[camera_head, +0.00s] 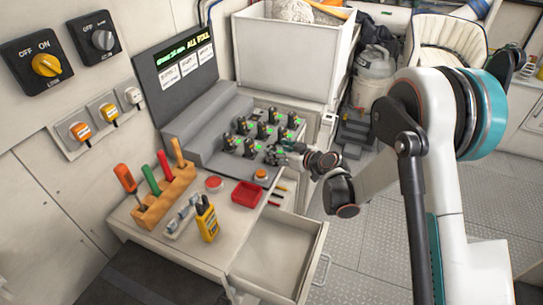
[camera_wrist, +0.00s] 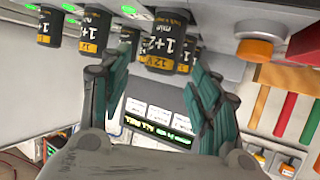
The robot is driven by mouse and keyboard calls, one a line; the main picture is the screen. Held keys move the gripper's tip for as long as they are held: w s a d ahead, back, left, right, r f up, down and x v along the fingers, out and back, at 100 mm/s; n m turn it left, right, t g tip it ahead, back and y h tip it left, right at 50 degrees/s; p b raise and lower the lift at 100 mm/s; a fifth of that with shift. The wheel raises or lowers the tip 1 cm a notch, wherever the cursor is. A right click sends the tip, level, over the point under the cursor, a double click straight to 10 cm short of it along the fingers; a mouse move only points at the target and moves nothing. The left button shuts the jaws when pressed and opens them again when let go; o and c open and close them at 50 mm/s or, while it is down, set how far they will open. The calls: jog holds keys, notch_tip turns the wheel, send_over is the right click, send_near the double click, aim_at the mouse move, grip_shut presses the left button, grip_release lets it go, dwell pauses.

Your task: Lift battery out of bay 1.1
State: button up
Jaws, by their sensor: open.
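Several dark batteries (camera_head: 263,131) with yellow-gold bands stand upright in rows in a grey stepped charger (camera_head: 205,130), with green lights beside them. The bay numbers are too small to read in the head view. In the wrist view, which is upside down, one battery (camera_wrist: 162,42) lies between the line of my two fingers, at or just beyond the tips. Other batteries (camera_wrist: 97,30) stand to its left and behind it. My gripper (camera_head: 279,153) is at the near right edge of the battery rows. Its fingers are apart, and contact with the battery cannot be made out.
A red tray (camera_head: 248,194), a red button (camera_head: 213,183) and an orange button (camera_head: 261,174) lie in front of the charger. A screwdriver rack (camera_head: 165,200) and yellow meter (camera_head: 207,222) stand left. An open drawer (camera_head: 275,262) juts out below. A screen panel (camera_head: 180,65) rises behind.

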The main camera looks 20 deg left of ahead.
aim_at(274, 149)
jog(key=b+x, duration=0.1)
jog(key=x, duration=0.3)
jog(key=shift+a+f, duration=0.1)
jog(key=shift+a, duration=0.25)
jog(key=c, duration=1.3)
jog(key=shift+r, duration=0.2)
